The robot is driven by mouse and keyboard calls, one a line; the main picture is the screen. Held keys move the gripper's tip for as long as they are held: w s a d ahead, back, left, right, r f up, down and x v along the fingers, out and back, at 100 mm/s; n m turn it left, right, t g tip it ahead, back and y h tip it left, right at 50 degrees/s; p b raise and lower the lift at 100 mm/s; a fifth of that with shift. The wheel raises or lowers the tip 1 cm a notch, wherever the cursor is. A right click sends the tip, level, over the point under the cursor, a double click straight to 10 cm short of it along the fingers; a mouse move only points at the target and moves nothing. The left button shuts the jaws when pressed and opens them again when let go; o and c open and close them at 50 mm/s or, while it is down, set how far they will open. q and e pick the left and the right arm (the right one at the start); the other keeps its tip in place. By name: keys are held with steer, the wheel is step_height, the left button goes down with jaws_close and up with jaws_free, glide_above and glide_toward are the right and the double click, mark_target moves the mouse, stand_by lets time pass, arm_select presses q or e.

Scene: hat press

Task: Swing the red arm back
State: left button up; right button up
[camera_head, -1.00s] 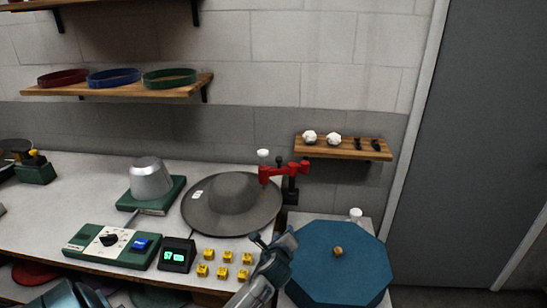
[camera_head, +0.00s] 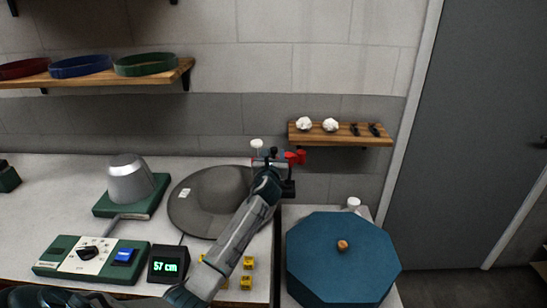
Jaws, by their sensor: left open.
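The red arm (camera_head: 295,157) sits on a dark post above the right edge of the grey hat (camera_head: 196,199). Its red right end shows, and a white knob (camera_head: 257,144) stands at its left; my gripper hides much of the rest. My left gripper (camera_head: 266,160) is open, with its fingers up at the red arm. I cannot tell whether they touch it. My left arm reaches across the front of the hat and hides its right part. My right gripper is not in view.
A blue octagonal box (camera_head: 337,274) stands to the right. A metal block on a green base (camera_head: 130,195), a control box (camera_head: 88,261), a display reading 57 cm (camera_head: 168,265) and yellow blocks (camera_head: 246,282) are on the table (camera_head: 45,215). A small shelf (camera_head: 340,138) is behind.

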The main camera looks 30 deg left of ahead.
mark_target(273, 151)
arm_select(q)
steer(key=b+x, duration=0.1)
steer(key=x, duration=0.2)
steer(key=shift+w+b, duration=0.1)
steer(key=shift+b, duration=0.2)
steer(key=shift+w+a, duration=0.1)
steer(key=shift+a, duration=0.05)
steer(key=shift+r, duration=0.1)
jaws_close()
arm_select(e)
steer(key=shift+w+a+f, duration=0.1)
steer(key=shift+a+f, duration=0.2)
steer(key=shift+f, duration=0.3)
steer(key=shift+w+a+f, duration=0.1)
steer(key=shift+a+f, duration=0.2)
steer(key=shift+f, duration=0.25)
